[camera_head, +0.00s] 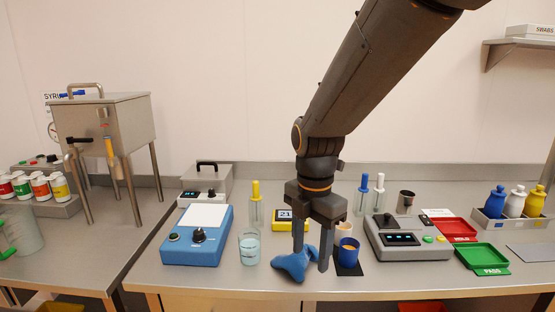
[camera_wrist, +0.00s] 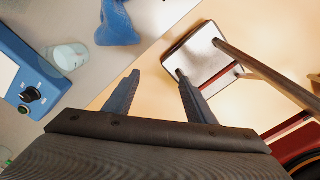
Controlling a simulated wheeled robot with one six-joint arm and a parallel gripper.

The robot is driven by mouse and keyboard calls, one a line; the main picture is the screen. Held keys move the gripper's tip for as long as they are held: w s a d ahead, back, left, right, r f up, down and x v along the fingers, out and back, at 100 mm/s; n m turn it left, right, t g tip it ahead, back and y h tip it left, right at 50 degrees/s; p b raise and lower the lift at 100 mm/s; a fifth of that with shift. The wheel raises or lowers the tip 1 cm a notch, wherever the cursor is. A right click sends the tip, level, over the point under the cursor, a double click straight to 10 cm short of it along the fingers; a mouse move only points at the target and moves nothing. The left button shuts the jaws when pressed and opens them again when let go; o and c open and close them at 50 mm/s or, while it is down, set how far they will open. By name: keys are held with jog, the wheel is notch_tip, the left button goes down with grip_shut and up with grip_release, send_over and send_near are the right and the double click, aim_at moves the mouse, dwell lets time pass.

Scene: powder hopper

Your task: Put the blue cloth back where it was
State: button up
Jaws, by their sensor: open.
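The blue cloth (camera_head: 289,265) lies crumpled on the steel counter near its front edge. It also shows at the top of the wrist view (camera_wrist: 117,25), beyond my fingertips and apart from them. My gripper (camera_head: 311,260) points down, open and with nothing between its fingers. In the head view its fingers overlap the cloth's right part. In the wrist view my gripper (camera_wrist: 158,75) is over the area in front of the counter's edge, and the cloth is up and left of it.
A glass beaker (camera_head: 250,250) and blue scale (camera_head: 198,235) stand left of the cloth. A blue cup (camera_head: 347,253) on a dark mat is close to my right finger. A grey device (camera_head: 408,240) and green tray (camera_head: 483,256) are further right. A stool-like seat (camera_wrist: 205,55) is below.

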jog(key=s+d+f+m, duration=0.3)
jog(key=d+m, duration=0.3)
jog(key=m, duration=0.7)
jog(key=s+d+f+m+t+b, duration=0.1)
jog(key=s+d+f+m, duration=0.3)
jog(key=m, duration=0.8)
jog(key=shift+d+f+m, duration=0.4)
jog(key=shift+d+f, duration=0.05)
jog(key=shift+d, duration=0.65)
